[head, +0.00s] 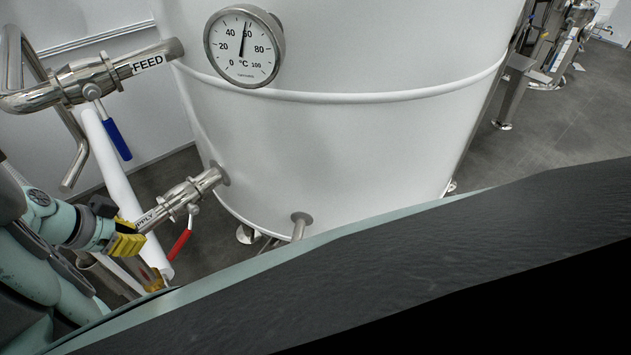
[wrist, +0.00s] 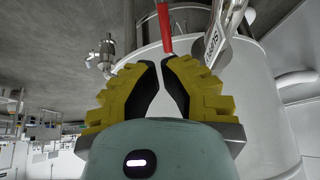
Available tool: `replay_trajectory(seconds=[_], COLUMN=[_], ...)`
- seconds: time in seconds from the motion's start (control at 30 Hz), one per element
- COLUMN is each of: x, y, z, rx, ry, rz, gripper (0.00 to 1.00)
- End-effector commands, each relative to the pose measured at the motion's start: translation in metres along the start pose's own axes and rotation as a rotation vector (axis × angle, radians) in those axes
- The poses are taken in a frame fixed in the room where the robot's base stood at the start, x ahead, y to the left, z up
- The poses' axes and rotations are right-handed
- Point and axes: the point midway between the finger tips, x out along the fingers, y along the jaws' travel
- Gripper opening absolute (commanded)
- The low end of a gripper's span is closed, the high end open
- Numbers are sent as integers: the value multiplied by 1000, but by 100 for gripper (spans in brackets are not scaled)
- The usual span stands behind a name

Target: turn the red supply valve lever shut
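The red supply valve lever (head: 180,244) hangs down and slightly left from the steel supply valve (head: 180,197) at the tank's lower left. The lever also shows in the wrist view (wrist: 165,22), pointing down toward my fingertips, with its end close to the right fingertip. My gripper (head: 130,240), with yellow fingers, is left of the lever in the head view. In the wrist view (wrist: 160,63) its fingers are apart with a narrow, empty gap between the tips. I cannot tell whether a tip touches the lever. My gripper partly covers the label on the supply pipe (head: 153,217).
A feed pipe with a valve (head: 92,80) and blue lever (head: 117,139) is above left. The white tank (head: 330,140) with a round thermometer (head: 244,46) stands behind. A short drain stub (head: 300,225) projects low. Open floor (head: 560,135) lies to the right.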

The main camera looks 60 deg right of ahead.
Motion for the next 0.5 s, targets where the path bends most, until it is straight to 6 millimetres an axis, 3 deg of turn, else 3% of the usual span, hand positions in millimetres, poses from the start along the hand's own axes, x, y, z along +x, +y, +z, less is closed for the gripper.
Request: replay_trajectory(seconds=[0.03,0.2,0.5], x=[16,49,86], y=[1,1,1], z=[2,3,-2], rx=[1,-1,-2], ry=[4,4,1], rz=[2,2,8], gripper=[0,0,0])
